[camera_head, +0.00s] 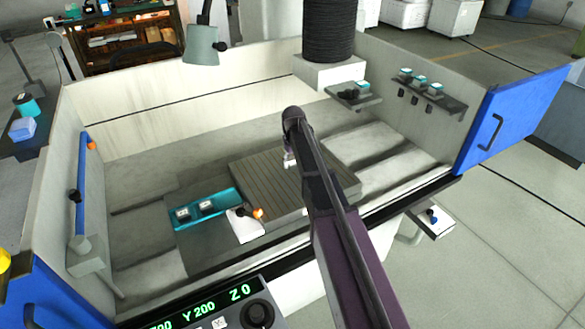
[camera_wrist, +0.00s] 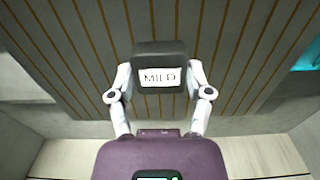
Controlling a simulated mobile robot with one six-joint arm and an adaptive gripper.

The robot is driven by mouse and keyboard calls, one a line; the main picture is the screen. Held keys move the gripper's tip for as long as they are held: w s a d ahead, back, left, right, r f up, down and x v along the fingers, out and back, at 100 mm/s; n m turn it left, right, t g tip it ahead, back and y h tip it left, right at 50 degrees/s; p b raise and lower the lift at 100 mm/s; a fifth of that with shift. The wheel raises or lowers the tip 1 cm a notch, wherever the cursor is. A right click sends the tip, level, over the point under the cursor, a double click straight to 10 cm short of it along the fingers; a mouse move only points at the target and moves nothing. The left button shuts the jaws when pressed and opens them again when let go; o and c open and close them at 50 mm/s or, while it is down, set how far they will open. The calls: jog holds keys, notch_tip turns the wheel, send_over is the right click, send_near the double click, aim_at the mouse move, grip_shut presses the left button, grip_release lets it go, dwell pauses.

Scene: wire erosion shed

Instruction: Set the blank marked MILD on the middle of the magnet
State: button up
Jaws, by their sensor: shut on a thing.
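My gripper (camera_wrist: 160,88) is shut on a dark block with a white label reading MILD, the MILD blank (camera_wrist: 160,58), in the wrist view. The fingers press on its left and right sides. The striped magnet (camera_wrist: 235,50) lies beneath it in that view. In the head view the magnet (camera_head: 262,172) is a grey grooved plate on the machine bed, and my gripper (camera_head: 290,162) is over its right part. The blank is mostly hidden there by my arm. I cannot tell whether the blank touches the magnet.
A teal tray (camera_head: 232,196) with two labelled blocks (camera_head: 182,213) lies left of the magnet. A white block with an orange-tipped knob (camera_head: 250,222) stands at its front left corner. Tank walls (camera_head: 200,92) surround the bed. A black-wrapped column (camera_head: 328,30) rises behind.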

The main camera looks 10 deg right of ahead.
aim_at(293, 167)
dwell(0.3)
jog(key=shift+w+d, duration=0.1)
jog(key=shift+w, duration=0.5)
jog(key=shift+w+f+b, duration=0.1)
jog(key=shift+f+b, duration=1.7)
jog(key=shift+b, duration=0.05)
jog(key=shift+f, duration=0.15)
jog(key=o, duration=1.3)
jog(key=shift+o, duration=0.2)
notch_tip(293, 167, up, 12)
jog(key=p, duration=1.2)
jog(key=shift+r, duration=0.2)
